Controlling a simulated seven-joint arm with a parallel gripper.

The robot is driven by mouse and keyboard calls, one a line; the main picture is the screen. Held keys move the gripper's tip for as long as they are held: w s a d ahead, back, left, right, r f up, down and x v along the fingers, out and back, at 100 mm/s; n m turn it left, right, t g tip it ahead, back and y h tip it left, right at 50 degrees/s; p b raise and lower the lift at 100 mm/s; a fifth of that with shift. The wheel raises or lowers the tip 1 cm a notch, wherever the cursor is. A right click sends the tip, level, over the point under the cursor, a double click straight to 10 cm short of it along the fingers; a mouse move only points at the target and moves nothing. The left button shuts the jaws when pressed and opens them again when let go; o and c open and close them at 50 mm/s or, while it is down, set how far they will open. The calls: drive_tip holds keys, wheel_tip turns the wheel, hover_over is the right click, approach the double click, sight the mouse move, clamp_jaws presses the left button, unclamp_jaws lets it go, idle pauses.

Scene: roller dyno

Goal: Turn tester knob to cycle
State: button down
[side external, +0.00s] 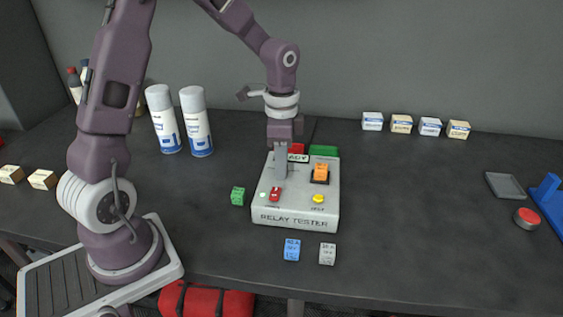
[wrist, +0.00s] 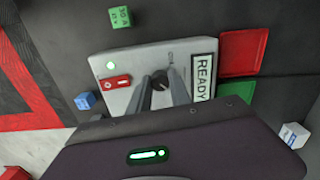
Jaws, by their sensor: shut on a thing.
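The relay tester (side external: 265,208) is a light grey box on the dark bench; it also shows in the wrist view (wrist: 126,68). Its small dark round knob (wrist: 160,78) sits beside the READY label (wrist: 202,77). My gripper (side external: 281,176) points down over the tester. In the wrist view my gripper (wrist: 161,88) has its two fingers on either side of the knob, shut on it. The fingers hide the knob in the side view. A mark next to the knob is too small to read. A green light (wrist: 110,65) glows near the red switch (wrist: 117,82).
An orange relay (side external: 321,171) sits in the tester, above a yellow button (side external: 318,198). Red (wrist: 245,45) and green (wrist: 237,87) trays adjoin behind. Two spray cans (side external: 197,125) stand left.

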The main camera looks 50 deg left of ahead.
drive_tip(key=c, duration=1.2)
unclamp_jaws()
wheel_tip(320, 180, up, 7)
drive_tip(key=shift+r, duration=0.1)
drive_tip(key=s+d+r+n+t, duration=0.2)
drive_tip(key=s, duration=0.4)
drive_tip(key=s+d+r+n+t, duration=0.1)
drive_tip(key=s+d+r+n, duration=0.2)
drive_tip(key=s, duration=0.4)
drive_tip(key=s+d+r+n+t, duration=0.2)
drive_tip(key=s+n, duration=0.1)
drive_tip(key=s, duration=0.4)
drive_tip(key=shift+s+d+r+t, duration=0.15)
drive_tip(key=shift+r+t, duration=0.1)
drive_tip(key=shift+t, duration=0.05)
